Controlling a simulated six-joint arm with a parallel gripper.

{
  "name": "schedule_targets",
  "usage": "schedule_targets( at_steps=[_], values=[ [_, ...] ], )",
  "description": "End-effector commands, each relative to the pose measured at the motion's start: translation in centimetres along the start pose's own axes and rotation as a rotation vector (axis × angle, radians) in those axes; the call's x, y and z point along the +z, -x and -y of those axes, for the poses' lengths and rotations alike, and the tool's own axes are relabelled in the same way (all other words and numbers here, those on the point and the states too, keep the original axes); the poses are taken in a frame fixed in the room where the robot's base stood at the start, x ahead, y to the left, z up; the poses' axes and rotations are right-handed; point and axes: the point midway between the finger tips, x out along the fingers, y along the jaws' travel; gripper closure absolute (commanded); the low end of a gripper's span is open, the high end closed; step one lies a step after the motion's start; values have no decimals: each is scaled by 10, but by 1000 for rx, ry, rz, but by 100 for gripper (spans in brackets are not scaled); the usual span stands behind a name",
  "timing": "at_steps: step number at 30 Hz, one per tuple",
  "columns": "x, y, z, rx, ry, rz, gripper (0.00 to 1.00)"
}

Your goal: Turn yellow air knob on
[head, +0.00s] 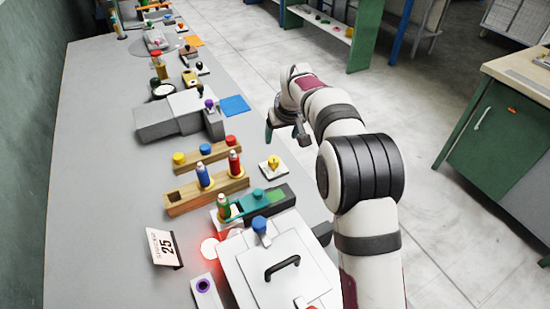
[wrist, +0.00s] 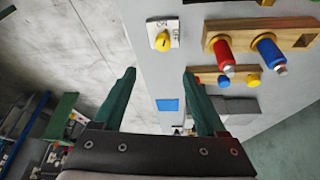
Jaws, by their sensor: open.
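The yellow air knob (head: 272,163) sits on a small white plate at the right side of the grey bench. In the wrist view the yellow knob (wrist: 162,42) shows on its white plate (wrist: 153,27), which bears dark lettering; the knob's exact setting is too small to tell. My gripper (head: 285,137) is open and empty, beyond the knob and toward the bench's right edge in the head view. In the wrist view its two green fingers (wrist: 160,73) stand apart, with the knob ahead, beyond the fingertips and roughly between their lines. Nothing touches the knob.
A wooden rack (head: 207,193) with red and blue bottles stands left of the knob. A teal-topped device (head: 262,201) and a white lidded press (head: 275,270) lie on the near side. A blue square (head: 235,105) lies on the far side.

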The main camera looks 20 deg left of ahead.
Motion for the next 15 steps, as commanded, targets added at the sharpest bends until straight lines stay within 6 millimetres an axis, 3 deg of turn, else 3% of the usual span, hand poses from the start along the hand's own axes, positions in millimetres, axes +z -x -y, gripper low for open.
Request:
schedule_targets(
  at_steps=[5, 15],
  values=[
    [4, -26, 6, -18, 2, 18, 26],
    [6, -125, 6, -14, 1, 16, 26]
  ],
)
